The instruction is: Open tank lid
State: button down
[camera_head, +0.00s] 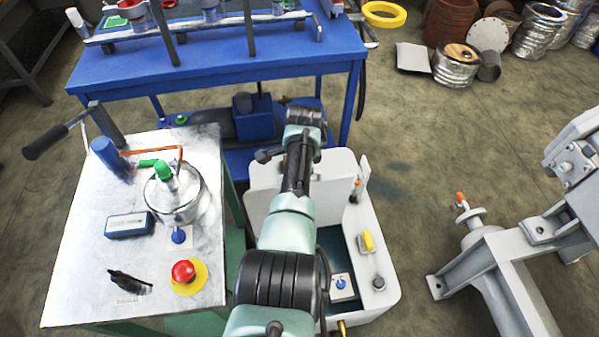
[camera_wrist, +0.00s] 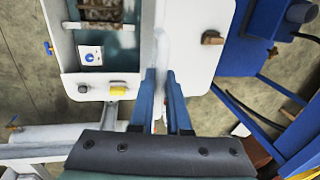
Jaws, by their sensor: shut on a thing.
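The white tank (camera_head: 387,270) stands right of the work table in the head view, its dark interior showing beside my arm. Its white lid (camera_head: 335,172) stands raised at the tank's far end. In the wrist view the open tank (camera_wrist: 68,40) is at left and the lid (camera_wrist: 185,55), with a small brown fitting, is at right. My gripper (camera_wrist: 161,75) has its two blue fingers at the white edge between them. It is shut on a white part, seemingly the lid's edge; the contact is partly hidden. In the head view my arm hides the gripper.
The work table (camera_head: 75,260) at left holds a metal pot (camera_head: 180,205), a blue meter (camera_head: 128,225) and a red button (camera_head: 184,271). A blue bench (camera_head: 300,55) stands behind the tank. A grey metal frame (camera_head: 500,275) stands at right. Open floor lies between tank and frame.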

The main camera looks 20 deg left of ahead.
jog(key=c, duration=0.9)
grip_release()
jog(key=p+v, duration=0.4)
jog(key=v, duration=0.9)
